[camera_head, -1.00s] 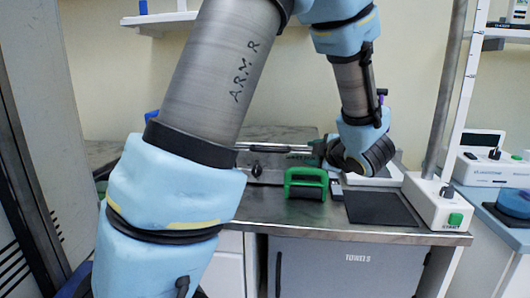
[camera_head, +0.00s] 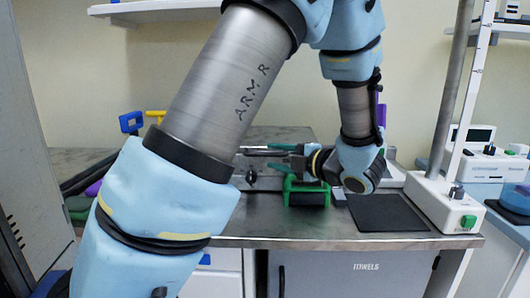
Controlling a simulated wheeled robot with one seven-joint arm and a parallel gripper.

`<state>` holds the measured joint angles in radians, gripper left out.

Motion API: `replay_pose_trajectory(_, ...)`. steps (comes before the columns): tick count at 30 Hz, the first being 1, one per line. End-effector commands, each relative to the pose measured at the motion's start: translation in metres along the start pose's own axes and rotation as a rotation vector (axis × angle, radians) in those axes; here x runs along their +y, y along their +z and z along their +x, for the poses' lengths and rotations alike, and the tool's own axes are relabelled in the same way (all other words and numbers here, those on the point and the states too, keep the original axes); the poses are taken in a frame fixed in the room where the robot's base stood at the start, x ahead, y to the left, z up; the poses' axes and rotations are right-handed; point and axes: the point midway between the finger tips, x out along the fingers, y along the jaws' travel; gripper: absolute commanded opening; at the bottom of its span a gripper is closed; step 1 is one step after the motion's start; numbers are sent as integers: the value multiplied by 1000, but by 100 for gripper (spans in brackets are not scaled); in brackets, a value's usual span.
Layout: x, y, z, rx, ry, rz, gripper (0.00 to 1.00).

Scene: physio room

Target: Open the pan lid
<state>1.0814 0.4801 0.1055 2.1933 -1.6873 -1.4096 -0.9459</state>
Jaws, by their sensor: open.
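A low grey metal unit (camera_head: 237,180) with a dark knob stands at the back of the steel counter, partly hidden behind my arm. Its flat grey top (camera_head: 285,134) looks like the pan lid, lying level, though I cannot tell for sure. A thin metal bar runs along its front edge. My gripper (camera_head: 262,157) points left in front of this edge, its two fingers apart, one above the other. It looks empty. I cannot tell whether a finger touches the bar.
A green-handled block (camera_head: 306,193) stands just below my gripper. Right of it lie a black mat (camera_head: 385,212) and a white stand base (camera_head: 440,203) with a pole. The counter's front strip (camera_head: 300,230) is clear. Blue and yellow handles (camera_head: 131,122) show at left.

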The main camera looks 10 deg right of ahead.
Motion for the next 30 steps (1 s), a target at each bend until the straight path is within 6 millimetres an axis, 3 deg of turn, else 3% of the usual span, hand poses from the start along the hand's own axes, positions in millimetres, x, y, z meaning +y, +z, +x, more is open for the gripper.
replay_pose_trajectory(3,1,-1,20,3,0,1,47)
replay_pose_trajectory(9,1,0,38,0,0,0,47)
replay_pose_trajectory(19,0,0,41,-2,-1,0,47)
replay_pose_trajectory(30,0,0,41,-2,-1,0,7)
